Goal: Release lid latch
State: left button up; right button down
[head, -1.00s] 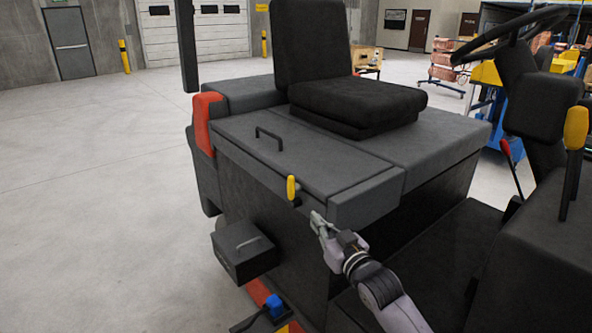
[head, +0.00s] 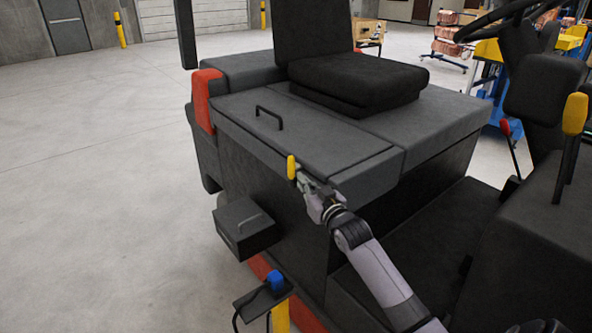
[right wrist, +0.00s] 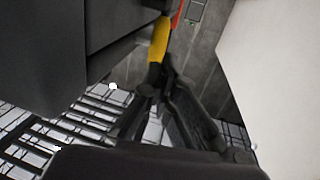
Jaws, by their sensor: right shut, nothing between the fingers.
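The yellow lid latch (head: 291,167) stands upright at the front edge of the grey lid (head: 240,120), below the seat. The lid lies closed, with a black handle (head: 269,117) on top. My right gripper (head: 303,178) is at the latch, just to its right; I cannot tell whether it touches. In the right wrist view the shut fingertips (right wrist: 163,80) lie close below the yellow latch (right wrist: 159,40), with nothing seen held between them. My left gripper is not in view.
A black box with a handle (head: 246,228) juts out below the lid. A blue connector (head: 276,281) on a yellow post stands beneath it. The seat (head: 350,85), steering wheel (head: 505,20) and a yellow-knobbed lever (head: 574,115) are nearby. The floor at left is clear.

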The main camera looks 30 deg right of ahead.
aim_at(292, 168)
jog(key=shift+w+d+p, duration=0.15)
jog(key=shift+w+p, duration=0.15)
jog(key=shift+w, duration=1.05)
jog(key=shift+w+d+p, duration=0.15)
jog(key=shift+w+p, duration=0.1)
jog(key=shift+w, duration=1.1)
